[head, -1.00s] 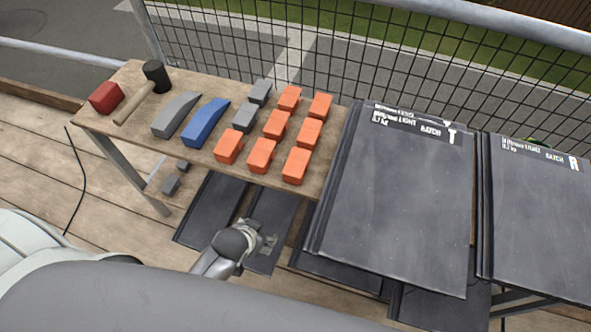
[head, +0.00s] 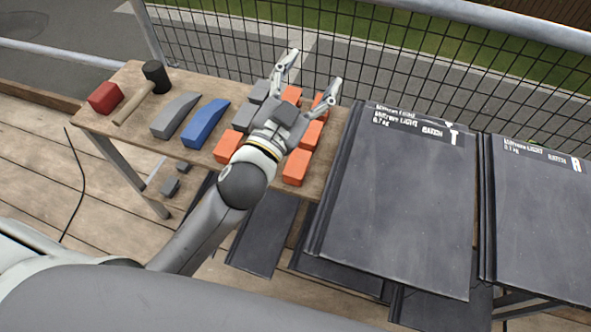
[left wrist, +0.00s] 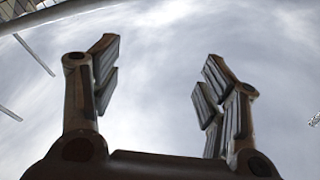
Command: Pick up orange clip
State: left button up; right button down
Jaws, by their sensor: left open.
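Several orange clips stand in rows on the wooden table; a front-left one (head: 229,146), a front-right one (head: 296,168) and a back-left one (head: 291,95) show in the head view. My left gripper (head: 315,70) is open and empty above the back of these rows, its fingers spread toward the fence. Its hand and wrist hide some of the middle clips. In the left wrist view the open fingers (left wrist: 160,80) have only cloudy sky between them. My right gripper is not in view.
Grey clips (head: 259,91) stand beside the orange ones. Dark tiles (head: 395,200) are stacked right. A mesh fence (head: 400,70) runs behind the table (head: 95,122).

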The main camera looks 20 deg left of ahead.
pick_arm(q)
jog(key=s+d+r+m+g+h, duration=0.45)
jog(key=d+r+m+h, duration=0.65)
jog(key=m+h, duration=0.4)
jog(key=s+d+f+m+g+h, duration=0.25)
jog(key=s+d+m+g, duration=0.4)
jog(key=m+g, duration=0.35)
jog(key=m+g+y, duration=0.5)
jog(key=y, duration=1.6)
send_near(294, 172)
jog(key=shift+d+f, duration=0.1)
jog(key=shift+f, duration=0.05)
jog(key=shift+n, duration=0.3)
jog(key=f, duration=0.4)
jog(key=shift+w+a+f, duration=0.1)
jog(key=shift+a+f, duration=0.05)
jog(key=shift+a, duration=0.25)
jog(key=f, duration=0.4)
jog(key=d+f+p, duration=0.1)
jog(key=f, duration=0.1)
jog(key=shift+w+f, duration=0.1)
jog(key=shift+f, duration=0.1)
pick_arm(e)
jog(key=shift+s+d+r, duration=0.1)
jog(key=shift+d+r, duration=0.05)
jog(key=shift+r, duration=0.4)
